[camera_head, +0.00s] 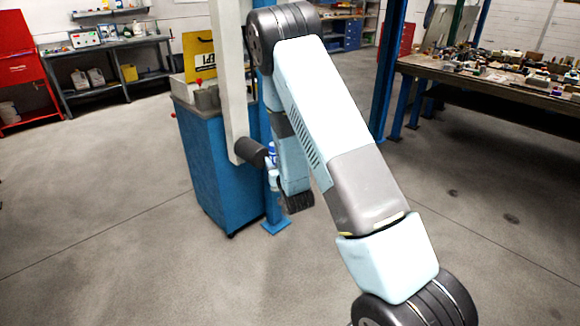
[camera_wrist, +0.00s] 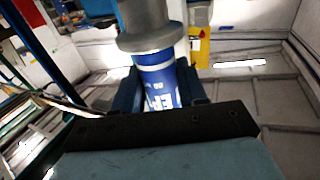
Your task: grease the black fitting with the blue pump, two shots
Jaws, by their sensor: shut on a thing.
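The blue pump (camera_wrist: 160,82), a blue cylinder with white lettering, stands between the fingers of my gripper (camera_wrist: 158,88) in the wrist view. My gripper is shut on it. A wide grey round part (camera_wrist: 146,28) covers the pump's upper end; I cannot tell whether it belongs to the pump or touches it. In the head view a small blue and white piece of the pump (camera_head: 272,150) shows beside a dark cylinder (camera_head: 250,152) at the foot of a pale upright beam. I cannot make out the black fitting for certain. My arm hides much of that area.
A blue cabinet (camera_head: 212,165) stands just behind and left of the beam (camera_head: 230,80). A blue post rises beside it. A cluttered workbench (camera_head: 500,83) is at the right, grey shelving (camera_head: 110,65) at the left. The floor in front is clear.

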